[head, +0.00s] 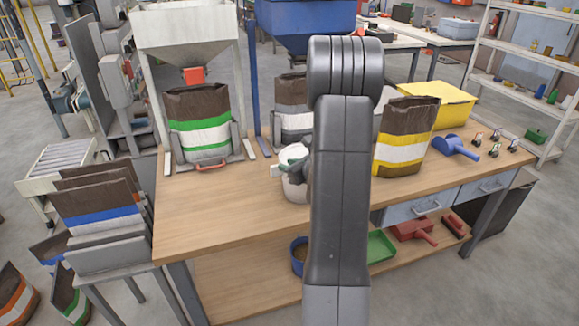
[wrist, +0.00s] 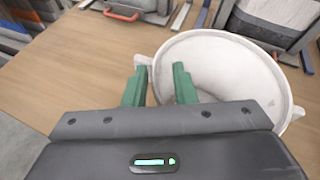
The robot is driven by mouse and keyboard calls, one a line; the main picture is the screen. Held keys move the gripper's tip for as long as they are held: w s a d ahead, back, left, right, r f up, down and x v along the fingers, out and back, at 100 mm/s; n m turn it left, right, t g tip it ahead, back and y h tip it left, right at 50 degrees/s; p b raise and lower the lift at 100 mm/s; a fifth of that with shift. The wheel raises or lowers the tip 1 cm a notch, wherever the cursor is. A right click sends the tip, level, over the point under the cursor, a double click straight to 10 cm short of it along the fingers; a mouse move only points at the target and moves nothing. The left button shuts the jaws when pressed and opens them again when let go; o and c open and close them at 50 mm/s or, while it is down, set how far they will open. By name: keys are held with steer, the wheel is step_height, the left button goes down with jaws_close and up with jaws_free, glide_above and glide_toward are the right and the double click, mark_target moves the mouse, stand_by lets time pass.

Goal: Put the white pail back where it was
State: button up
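The white pail (head: 296,188) stands upright on the wooden bench top in the head view, partly hidden behind my arm. In the wrist view the pail (wrist: 238,60) shows its round open mouth, and it looks empty as far as I see. My gripper (wrist: 160,72) has its two green fingers apart at the pail's left rim. The left finger is outside the wall and the right finger reaches inside the mouth, with a visible gap between them. In the head view my gripper (head: 290,160) is at the pail's top, mostly hidden by my arm.
The bench (head: 215,225) is clear left of the pail. A green-banded bag (head: 198,125) stands behind left under a hopper. A grey-banded bag (head: 291,122) stands behind the pail. A yellow-banded bag (head: 403,135), yellow bin (head: 452,103) and blue scoop (head: 455,146) are to the right.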

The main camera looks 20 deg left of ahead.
steer(key=shift+r, duration=0.1)
steer(key=shift+r+p, duration=0.15)
steer(key=shift+p, duration=0.25)
steer(key=b+v, duration=0.2)
steer(key=v, duration=1)
steer(key=shift+s, duration=0.1)
stand_by(0.8)
